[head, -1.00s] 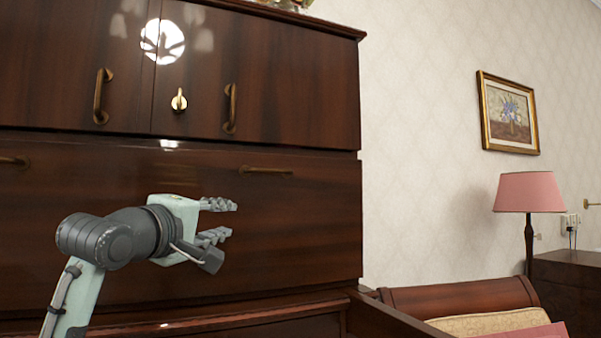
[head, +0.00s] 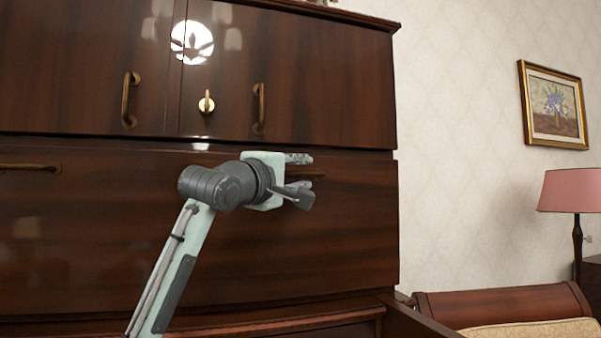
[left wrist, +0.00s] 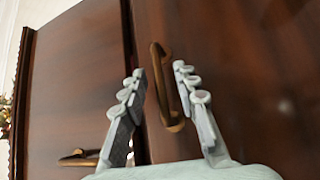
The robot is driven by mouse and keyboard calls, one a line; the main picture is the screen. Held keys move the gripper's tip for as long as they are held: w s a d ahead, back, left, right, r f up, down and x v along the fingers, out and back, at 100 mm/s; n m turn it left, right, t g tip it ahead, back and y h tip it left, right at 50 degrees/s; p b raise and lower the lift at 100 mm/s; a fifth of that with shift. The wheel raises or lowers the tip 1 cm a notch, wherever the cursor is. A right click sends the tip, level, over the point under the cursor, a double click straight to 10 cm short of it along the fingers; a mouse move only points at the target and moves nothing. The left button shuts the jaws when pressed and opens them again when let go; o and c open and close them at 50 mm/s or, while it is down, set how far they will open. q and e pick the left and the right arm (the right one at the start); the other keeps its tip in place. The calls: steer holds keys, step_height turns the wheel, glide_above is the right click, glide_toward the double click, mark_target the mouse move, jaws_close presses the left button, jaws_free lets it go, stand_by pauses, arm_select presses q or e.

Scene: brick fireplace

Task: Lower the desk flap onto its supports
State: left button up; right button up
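The desk flap (head: 130,230) is a wide glossy dark wood panel standing upright, flush with the cabinet front. It has a left brass handle (head: 28,167) and a right brass handle (head: 314,174) along its upper part. My left gripper (head: 301,172) is open in front of the right handle and partly covers it. In the left wrist view, that handle (left wrist: 158,60) shows between the two spread fingers (left wrist: 160,85). I cannot tell whether the fingertips reach past it. My right gripper is in neither view.
Above the flap are cupboard doors (head: 330,75) with upright brass handles (head: 259,108) and a key (head: 206,103). A dark wooden piece (head: 412,318) juts out at the lower right. A chair-like wooden back (head: 500,301) and a pink lamp (head: 572,190) stand farther right.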

arm_select(q)
steer(key=shift+c, duration=0.5)
jaws_close()
